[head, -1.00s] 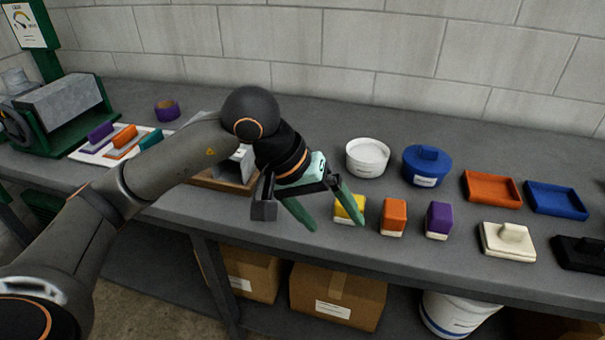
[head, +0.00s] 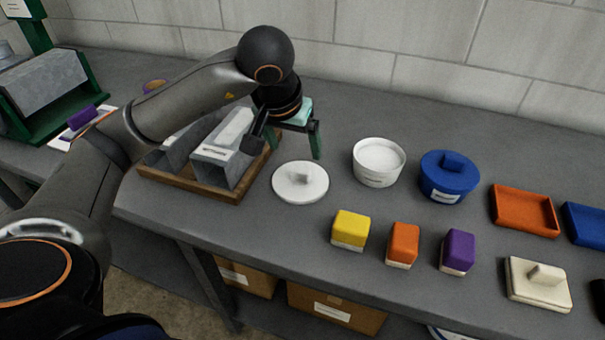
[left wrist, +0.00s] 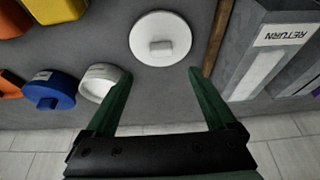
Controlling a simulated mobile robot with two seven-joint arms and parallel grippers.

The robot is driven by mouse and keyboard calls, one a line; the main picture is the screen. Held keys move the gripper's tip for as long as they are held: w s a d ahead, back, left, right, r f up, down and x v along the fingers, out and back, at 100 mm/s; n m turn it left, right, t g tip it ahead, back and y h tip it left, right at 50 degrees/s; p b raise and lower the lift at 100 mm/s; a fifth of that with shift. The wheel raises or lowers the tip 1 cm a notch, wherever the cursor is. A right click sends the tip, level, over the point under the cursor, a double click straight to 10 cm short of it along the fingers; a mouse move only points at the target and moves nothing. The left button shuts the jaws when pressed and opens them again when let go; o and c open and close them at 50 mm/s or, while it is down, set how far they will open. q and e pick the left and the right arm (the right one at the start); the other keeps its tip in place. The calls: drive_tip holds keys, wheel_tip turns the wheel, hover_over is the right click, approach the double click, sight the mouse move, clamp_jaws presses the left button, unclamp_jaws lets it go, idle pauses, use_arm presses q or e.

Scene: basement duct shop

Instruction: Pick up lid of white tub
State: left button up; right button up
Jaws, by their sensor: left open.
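The white round lid (head: 290,188) with a small block-shaped handle (head: 302,177) lies flat on the grey bench, apart from the white tub. The white tub (head: 379,165) stands uncovered to its right. My left gripper (head: 293,148) is open and empty, above the bench just behind the lid in the head view. In the left wrist view the lid (left wrist: 160,28) lies beyond the spread green fingertips (left wrist: 160,77), roughly centred between them. The white tub (left wrist: 101,82) shows there beside the left finger. My right gripper is in neither view.
A wooden tray with grey metal bins (head: 222,158) stands close left of the lid. A blue lidded tub (head: 448,177) is right of the white tub. Yellow (head: 350,228), orange (head: 403,243) and purple (head: 457,250) blocks line the front. The wall is behind.

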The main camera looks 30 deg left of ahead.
sight(300, 170)
use_arm(q)
drive_tip(key=x, duration=0.9)
drive_tip(key=shift+w+a+f, duration=0.1)
drive_tip(key=shift+a+f, duration=0.05)
drive_tip(key=shift+f, duration=0.1)
drive_tip(key=c, duration=1.4)
drive_tip(key=shift+r, duration=0.1)
